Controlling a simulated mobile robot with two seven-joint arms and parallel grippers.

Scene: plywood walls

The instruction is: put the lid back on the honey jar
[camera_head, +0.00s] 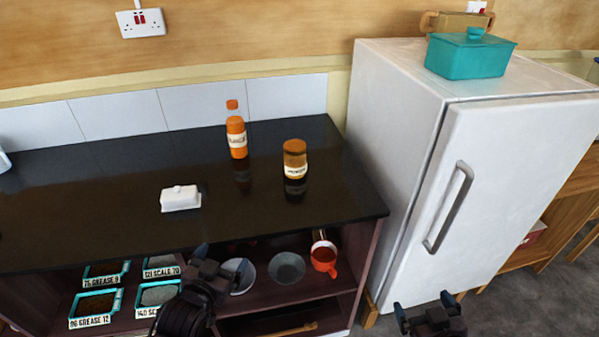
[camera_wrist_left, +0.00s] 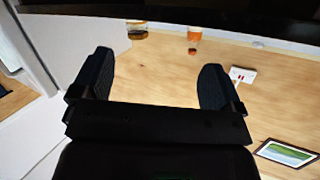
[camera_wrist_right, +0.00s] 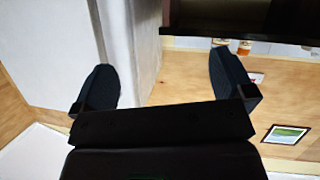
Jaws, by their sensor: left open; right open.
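An amber jar (camera_head: 295,160) with a pale label stands upright on the dark counter (camera_head: 110,170), near its right end. I take it for the honey jar; its label is too small to read. I cannot tell a separate lid on it or beside it. The jar also shows at the top of the left wrist view (camera_wrist_left: 137,31). My left gripper (camera_head: 220,262) is open and empty, at the counter's front edge, nearer than the jar. My right gripper (camera_head: 424,305) is open and empty, low in front of the white fridge, apart from the jar.
An orange bottle (camera_head: 237,140) with an orange cap stands left of the jar. A white butter dish (camera_head: 180,199) sits nearer the front. The fridge (camera_head: 400,150) rises to the right, with a teal pot (camera_head: 465,57) on top. Bowls, a red mug (camera_head: 324,260) and labelled bins fill the shelf below.

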